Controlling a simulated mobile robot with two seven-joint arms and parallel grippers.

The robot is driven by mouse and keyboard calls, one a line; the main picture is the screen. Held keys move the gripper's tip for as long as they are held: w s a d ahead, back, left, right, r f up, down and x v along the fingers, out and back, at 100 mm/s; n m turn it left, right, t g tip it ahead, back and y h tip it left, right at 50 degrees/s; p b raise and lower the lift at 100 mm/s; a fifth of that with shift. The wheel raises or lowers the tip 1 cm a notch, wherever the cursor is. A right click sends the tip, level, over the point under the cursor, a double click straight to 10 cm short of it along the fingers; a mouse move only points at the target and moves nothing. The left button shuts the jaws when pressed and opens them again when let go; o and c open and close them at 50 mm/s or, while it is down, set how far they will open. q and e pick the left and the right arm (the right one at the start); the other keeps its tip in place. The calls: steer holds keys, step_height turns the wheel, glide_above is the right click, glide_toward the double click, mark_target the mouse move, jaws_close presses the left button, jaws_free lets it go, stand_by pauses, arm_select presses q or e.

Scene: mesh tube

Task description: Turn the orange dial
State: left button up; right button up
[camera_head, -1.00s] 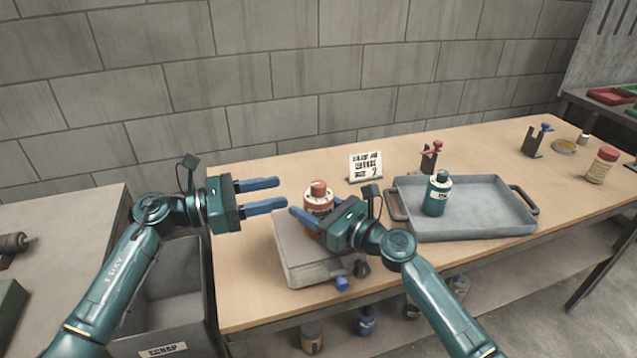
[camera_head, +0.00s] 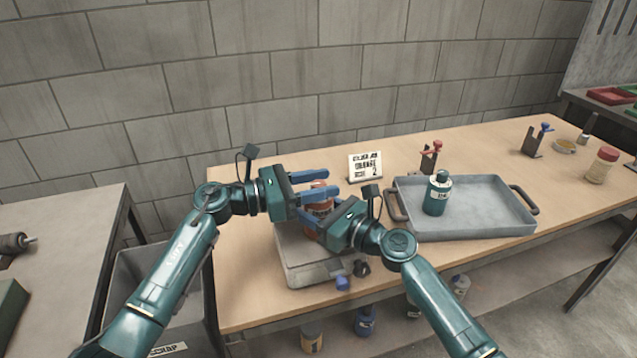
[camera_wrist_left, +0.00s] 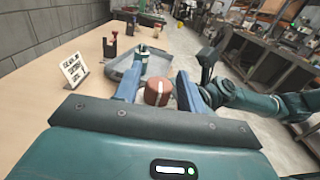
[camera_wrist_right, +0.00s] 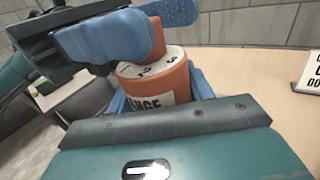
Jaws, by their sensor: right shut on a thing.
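The orange dial (camera_wrist_right: 156,36) is a round knob on the white, numbered top of an orange canister (camera_wrist_right: 165,86). The canister stands on a grey box-like base (camera_head: 303,266) on the bench. My right gripper (camera_head: 312,214) is shut on the canister's body. My left gripper (camera_head: 333,181) is open, with its blue fingers on either side of the dial. In the left wrist view the dial (camera_wrist_left: 158,91) sits between the fingers, with small gaps. The fingers hide much of the dial in the head and right wrist views.
A grey tray (camera_head: 468,232) holding a teal bottle (camera_head: 437,196) is right of the base. A printed sign (camera_head: 365,167) stands behind. A red-topped holder (camera_head: 429,158) is behind the tray. A scrap bin (camera_head: 160,290) stands left of the bench (camera_head: 250,300).

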arm_select(q)
steer(key=c, duration=0.8)
steer(key=shift+t, duration=0.4)
steer(key=n+t+y, duration=0.3)
steer(key=n+t, duration=0.1)
steer(key=shift+f+t, duration=0.15)
steer(key=shift+t, duration=0.15)
steer(key=shift+s+d+r+n+t+y, duration=0.1)
steer(key=shift+n+t+y, duration=0.5)
steer(key=shift+t, duration=0.05)
steer(key=shift+d+r+n+t+y, duration=0.1)
steer(key=shift+n+t+y, duration=0.5)
steer(key=shift+t, duration=0.05)
steer(key=shift+n+t+y, duration=0.3)
steer(key=shift+t+y, duration=0.1)
steer(key=shift+y, duration=0.1)
steer(key=shift+a+n, duration=0.15)
steer(key=shift+n, duration=0.15)
steer(key=o, duration=1)
